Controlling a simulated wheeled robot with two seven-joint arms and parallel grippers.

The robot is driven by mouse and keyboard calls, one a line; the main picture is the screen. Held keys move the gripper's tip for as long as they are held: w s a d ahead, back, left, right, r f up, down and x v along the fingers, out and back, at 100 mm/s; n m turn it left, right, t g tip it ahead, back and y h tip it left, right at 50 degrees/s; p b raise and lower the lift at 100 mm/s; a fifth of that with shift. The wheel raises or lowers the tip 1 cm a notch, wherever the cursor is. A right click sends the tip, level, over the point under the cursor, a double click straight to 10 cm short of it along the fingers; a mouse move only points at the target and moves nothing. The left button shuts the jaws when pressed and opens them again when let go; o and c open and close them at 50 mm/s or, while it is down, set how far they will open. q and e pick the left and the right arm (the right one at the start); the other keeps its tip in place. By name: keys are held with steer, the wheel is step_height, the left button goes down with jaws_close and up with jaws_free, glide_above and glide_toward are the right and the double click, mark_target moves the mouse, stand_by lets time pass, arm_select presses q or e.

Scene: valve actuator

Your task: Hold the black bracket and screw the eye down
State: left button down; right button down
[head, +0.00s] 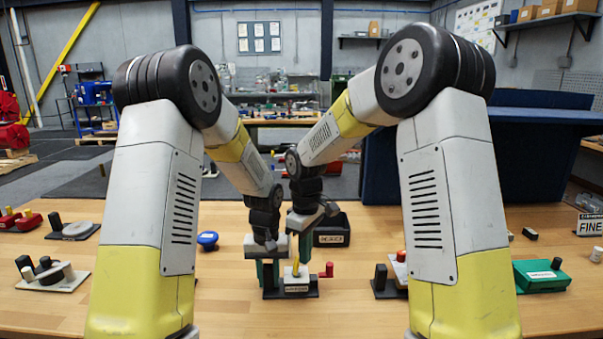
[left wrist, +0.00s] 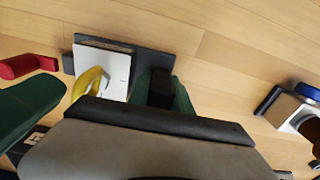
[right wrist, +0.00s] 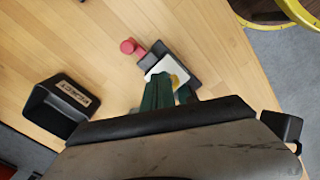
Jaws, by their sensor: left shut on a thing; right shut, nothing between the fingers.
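The black bracket (left wrist: 161,86) stands upright on the dark base beside the white block. My left gripper (head: 268,274) is shut on it, with green fingers on both sides in the left wrist view. The yellow eye (left wrist: 87,82) stands on the white block (left wrist: 116,72); it also shows in the head view (head: 296,268) and, partly hidden, in the right wrist view (right wrist: 179,78). My right gripper (head: 305,248) is shut with nothing between its fingers, just above and beside the eye. Whether its fingertips touch the eye I cannot tell.
A black labelled bin (head: 332,236) stands behind my right gripper. A blue knob (head: 207,240) is to the left. Other fixtures stand at both table sides, including a green box (head: 541,277). The front middle is clear wood.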

steer(key=shift+s+a, duration=0.15)
steer(key=shift+s, duration=0.25)
steer(key=shift+s, duration=0.15)
steer(key=shift+s+a, duration=0.25)
steer(key=shift+a, duration=0.1)
stand_by(0.5)
steer(key=shift+s, duration=0.2)
steer(key=shift+s+d, duration=0.15)
steer(key=shift+d, duration=0.1)
steer(key=shift+r, duration=3)
